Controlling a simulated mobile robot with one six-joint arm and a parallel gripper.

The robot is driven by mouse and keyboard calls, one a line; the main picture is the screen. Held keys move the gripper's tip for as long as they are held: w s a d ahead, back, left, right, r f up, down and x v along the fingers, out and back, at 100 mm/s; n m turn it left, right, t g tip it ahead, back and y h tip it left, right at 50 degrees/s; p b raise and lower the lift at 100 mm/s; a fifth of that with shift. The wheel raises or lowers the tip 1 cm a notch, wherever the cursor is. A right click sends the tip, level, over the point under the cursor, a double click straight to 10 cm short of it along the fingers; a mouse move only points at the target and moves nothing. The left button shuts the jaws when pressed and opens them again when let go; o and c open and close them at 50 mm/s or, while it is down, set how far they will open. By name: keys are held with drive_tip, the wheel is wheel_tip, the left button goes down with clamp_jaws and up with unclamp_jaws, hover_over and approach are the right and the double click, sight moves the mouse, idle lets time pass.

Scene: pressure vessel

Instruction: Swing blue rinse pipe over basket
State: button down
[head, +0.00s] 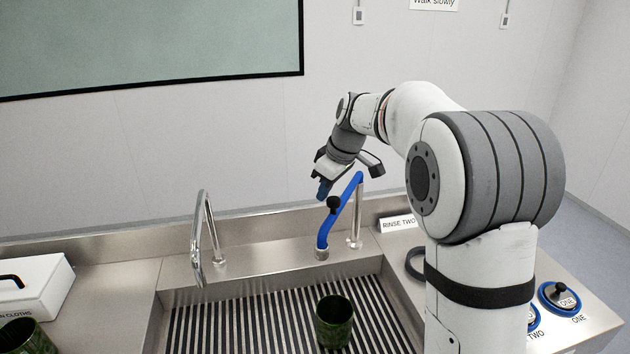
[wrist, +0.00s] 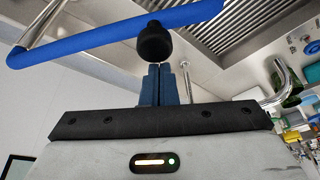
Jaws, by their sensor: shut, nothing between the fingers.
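The blue rinse pipe (head: 341,211) stands at the back of the sink in the head view, with a black knob (head: 334,203) on it. Its blue arm (wrist: 110,38) crosses the top of the wrist view, and the black knob (wrist: 154,43) hangs from it just beyond my fingertips. My gripper (head: 323,190) is shut and empty, close to the knob. In the wrist view my blue fingers (wrist: 159,70) are together and point at the knob; I cannot tell whether they touch it. A dark green basket (head: 334,321) stands on the slatted sink floor in front of the pipe.
A steel faucet (head: 205,240) stands left of the blue pipe, and another steel pipe (head: 356,225) stands just behind it. A white box (head: 32,290) is on the left counter. A "RINSE TWO" sign (head: 398,223) and blue-ringed knobs (head: 560,297) are on the right. The slatted sink floor (head: 240,330) is clear at left.

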drive_tip(key=shift+d, duration=0.1)
drive_tip(key=shift+s+d+f+b, duration=0.1)
drive_tip(key=shift+s+d+b, duration=0.2)
drive_tip(key=shift+d+b, duration=0.25)
drive_tip(key=shift+s+d+f+b, duration=0.1)
drive_tip(key=shift+s+d+b, duration=0.15)
drive_tip(key=shift+d+b, duration=0.2)
drive_tip(key=shift+s+d+r, duration=0.15)
drive_tip(key=shift+d, duration=0.05)
drive_tip(key=shift+a, duration=0.2)
